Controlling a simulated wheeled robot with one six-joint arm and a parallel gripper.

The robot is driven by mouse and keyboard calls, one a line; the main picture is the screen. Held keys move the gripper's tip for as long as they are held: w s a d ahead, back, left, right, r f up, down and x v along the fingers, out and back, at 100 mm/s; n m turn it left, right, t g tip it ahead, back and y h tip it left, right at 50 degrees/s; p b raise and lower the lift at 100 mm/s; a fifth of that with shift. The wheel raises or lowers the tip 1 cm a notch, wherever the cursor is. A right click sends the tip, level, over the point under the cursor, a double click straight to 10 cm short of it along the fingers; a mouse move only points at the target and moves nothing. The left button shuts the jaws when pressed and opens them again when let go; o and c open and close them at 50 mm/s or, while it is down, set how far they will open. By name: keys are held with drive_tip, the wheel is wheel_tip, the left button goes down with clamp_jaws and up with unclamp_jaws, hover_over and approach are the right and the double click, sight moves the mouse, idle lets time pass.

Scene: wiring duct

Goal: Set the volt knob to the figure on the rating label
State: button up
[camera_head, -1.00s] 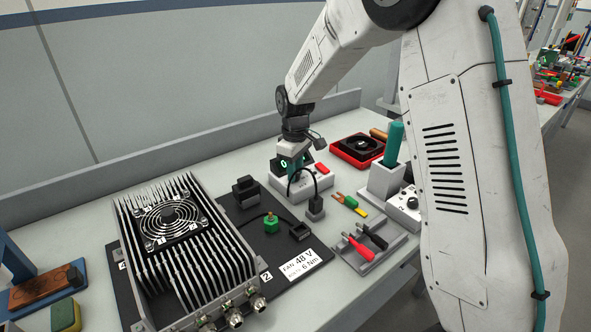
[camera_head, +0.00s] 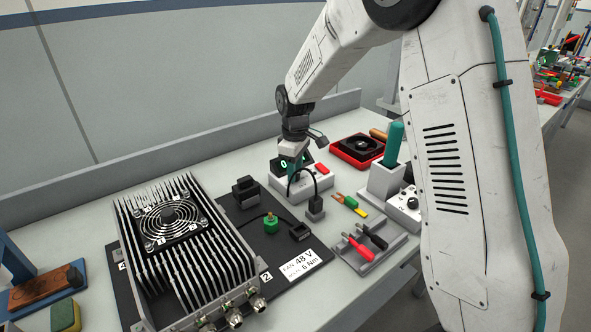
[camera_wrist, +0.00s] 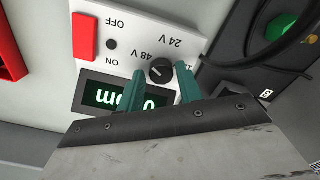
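The black volt knob (camera_wrist: 161,70) is on a white supply unit (camera_head: 318,187), with 24 V and 48 V marks beside it and a third mark partly hidden. I cannot tell surely which mark its pointer faces. My gripper (camera_wrist: 162,86) is open, its two teal fingers pointing at the knob, one on each side, with gaps showing. Contact cannot be told. In the head view my gripper (camera_head: 291,172) is over the unit and hides the knob. The rating label (camera_head: 300,264) reads FAN 48 V and bolts 6 Nm.
The unit's green display (camera_wrist: 125,97) shows 0 rpm, partly covered by a finger. A finned housing with a fan (camera_head: 185,245) stands left. A tray with red and black probes (camera_head: 368,247) and a teal-handled tool (camera_head: 394,144) stand right.

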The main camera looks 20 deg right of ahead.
wheel_tip(320, 180, up, 8)
drive_tip(key=shift+f, duration=0.1)
idle(0.4)
idle(0.4)
drive_tip(key=shift+s+m, duration=0.1)
drive_tip(key=shift+m, duration=0.2)
drive_tip(key=s+d+r+m, duration=0.1)
drive_tip(key=s+r+m, duration=0.2)
drive_tip(key=s, duration=0.9)
drive_tip(key=s+d+r+m, duration=0.1)
drive_tip(key=s+r+m, duration=0.2)
drive_tip(key=s, duration=1)
drive_tip(key=s+d+r+m+t, duration=0.1)
drive_tip(key=s+r+m, duration=0.2)
drive_tip(key=s, duration=1)
drive_tip(key=shift+s+d, duration=0.2)
drive_tip(key=shift+s, duration=0.05)
